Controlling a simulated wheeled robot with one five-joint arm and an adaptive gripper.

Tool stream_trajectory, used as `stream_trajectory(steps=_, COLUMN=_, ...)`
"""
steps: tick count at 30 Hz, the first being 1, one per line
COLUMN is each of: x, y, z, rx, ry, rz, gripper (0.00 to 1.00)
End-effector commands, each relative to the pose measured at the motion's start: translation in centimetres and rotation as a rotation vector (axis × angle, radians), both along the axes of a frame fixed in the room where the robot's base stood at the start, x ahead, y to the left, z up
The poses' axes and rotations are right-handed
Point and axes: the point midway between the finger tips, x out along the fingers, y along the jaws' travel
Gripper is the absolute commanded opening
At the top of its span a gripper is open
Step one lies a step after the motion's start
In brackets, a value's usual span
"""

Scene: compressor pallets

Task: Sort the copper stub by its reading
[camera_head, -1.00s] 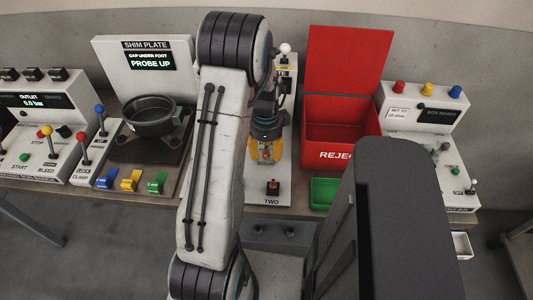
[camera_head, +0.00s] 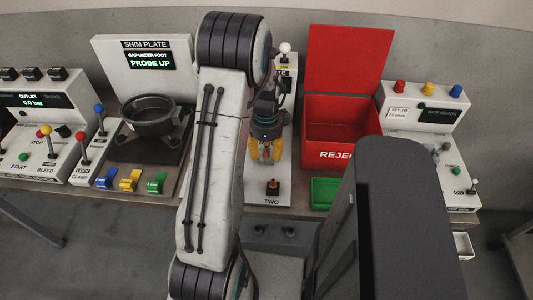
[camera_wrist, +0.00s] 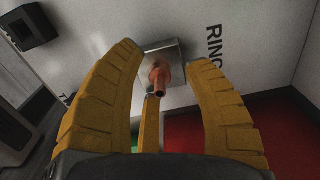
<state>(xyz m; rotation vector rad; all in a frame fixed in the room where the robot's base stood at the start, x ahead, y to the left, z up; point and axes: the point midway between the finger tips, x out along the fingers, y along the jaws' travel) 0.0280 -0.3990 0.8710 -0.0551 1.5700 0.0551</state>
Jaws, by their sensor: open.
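The copper stub (camera_wrist: 160,78) stands out from a grey metal block (camera_wrist: 170,50) in the wrist view, with its end toward the camera. The yellow fingers of my gripper (camera_wrist: 165,65) are spread around the stub, with gaps at its left and right. In the head view my gripper (camera_head: 265,150) hangs over the white board (camera_head: 283,174) marked TWO, and the stub is hard to make out there. The red reject box (camera_head: 341,112) has its lid raised. A green tray (camera_head: 325,191) sits in front of it.
A shim plate panel (camera_head: 148,56) reads PROBE UP, behind a dark round pot (camera_head: 150,116). A small black-based control (camera_head: 273,187) stands near the TWO label. A control box (camera_head: 424,107) with coloured knobs stands right of the reject box.

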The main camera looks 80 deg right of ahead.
Motion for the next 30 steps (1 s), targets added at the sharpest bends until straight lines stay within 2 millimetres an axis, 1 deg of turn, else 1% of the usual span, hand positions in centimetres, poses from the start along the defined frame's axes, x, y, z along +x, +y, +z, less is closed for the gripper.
stream_trajectory(steps=6, x=0.0, y=-0.01, z=0.03, rx=0.0, ry=0.0, rz=0.0, gripper=0.46)
stream_trajectory(steps=21, x=0.0, y=0.0, z=0.02, rx=0.0, ry=0.0, rz=0.0, gripper=0.01)
stream_trajectory(steps=22, x=0.0, y=0.0, z=0.02, rx=0.0, ry=0.0, rz=0.0, gripper=0.0)
stream_trajectory(steps=30, x=0.0, y=0.03, z=-0.02, rx=0.001, ry=0.0, rz=0.0, gripper=0.0)
